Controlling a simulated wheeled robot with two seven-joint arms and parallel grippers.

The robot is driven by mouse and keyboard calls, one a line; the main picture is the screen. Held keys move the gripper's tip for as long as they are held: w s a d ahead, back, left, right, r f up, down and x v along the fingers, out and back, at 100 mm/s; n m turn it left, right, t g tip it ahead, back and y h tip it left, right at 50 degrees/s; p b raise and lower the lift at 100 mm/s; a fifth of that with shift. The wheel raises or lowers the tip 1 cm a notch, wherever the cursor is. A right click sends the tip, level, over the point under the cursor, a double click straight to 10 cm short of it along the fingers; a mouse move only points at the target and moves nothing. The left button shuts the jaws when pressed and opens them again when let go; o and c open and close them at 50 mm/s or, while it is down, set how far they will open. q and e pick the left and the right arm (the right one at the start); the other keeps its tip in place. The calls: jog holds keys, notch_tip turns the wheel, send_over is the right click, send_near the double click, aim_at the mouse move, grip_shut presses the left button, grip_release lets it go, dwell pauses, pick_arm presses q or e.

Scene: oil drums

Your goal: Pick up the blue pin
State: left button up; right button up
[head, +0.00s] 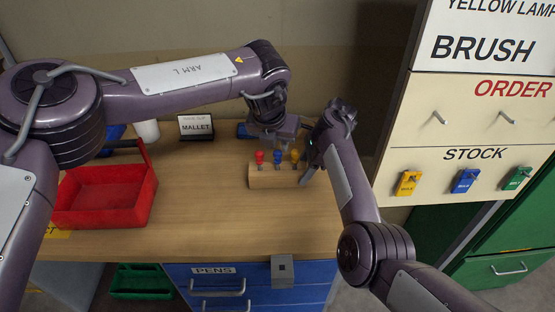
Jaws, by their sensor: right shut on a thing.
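A wooden block (265,178) stands on the table with a row of pins in its top: a red pin (259,157), the blue pin (277,158) in the middle, and a yellow pin (295,156). My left gripper (277,146) points down just above the blue pin. Its fingers are small and dark here, so I cannot tell how far apart they are or whether they touch the pin. My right gripper (308,168) is at the right end of the block and shut on it. Part of that end is hidden by the gripper.
A red open bin (105,195) stands at the left, with a white cup (148,130) and a MALLET sign (196,125) behind it. A cabinet marked STOCK (475,155) stands at the right. Bare table (205,215) lies between bin and block.

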aim_at(277, 151)
pick_arm(q)
jog(key=x, duration=0.5)
jog(key=shift+s+a+f, duration=0.1)
jog(key=shift+c, duration=0.5)
jog(key=c, duration=0.5)
jog(key=r, duration=0.7)
jog(key=shift+s+a, duration=0.15)
jog(key=shift+s, duration=0.1)
jog(key=s+a, duration=0.2)
jog(key=s, duration=0.6)
jog(key=s+a, duration=0.3)
jog(key=s, duration=0.5)
jog(key=shift+s+a, duration=0.2)
jog(key=shift+s, duration=0.15)
